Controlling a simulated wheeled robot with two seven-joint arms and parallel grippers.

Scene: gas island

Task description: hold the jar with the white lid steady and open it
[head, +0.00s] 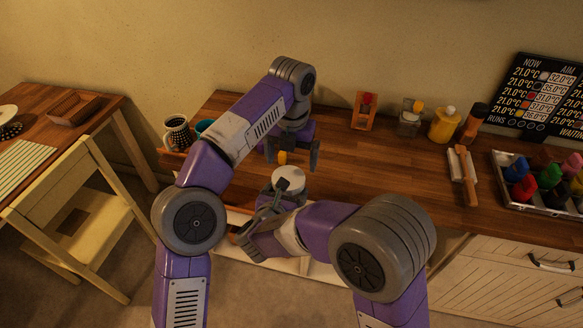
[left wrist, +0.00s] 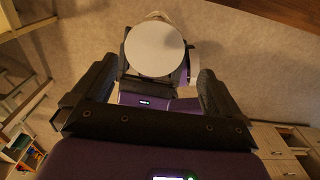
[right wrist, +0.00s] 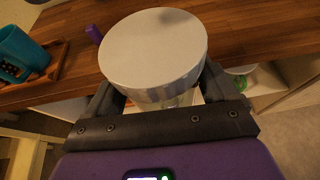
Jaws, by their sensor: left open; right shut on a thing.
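The jar with the white lid (head: 288,178) is upright in front of the counter edge in the head view. My right gripper (head: 283,193) is shut around its body below the lid. In the right wrist view the wide white lid (right wrist: 153,46) sits on the jar, with part of the jar's body (right wrist: 170,96) showing between the fingers. My left gripper (head: 293,152) is open and empty, just above and behind the jar. In the left wrist view the lid (left wrist: 155,49) lies beyond and between the spread fingers, apart from them. Most of the jar's body is hidden.
The wooden counter (head: 380,170) is clear in the middle. A patterned mug (head: 177,133) and a teal cup (head: 204,127) stand left. A yellow bottle (head: 444,125) and other containers line the back. A tray (head: 512,201) of coloured items is right, a chair (head: 80,215) left.

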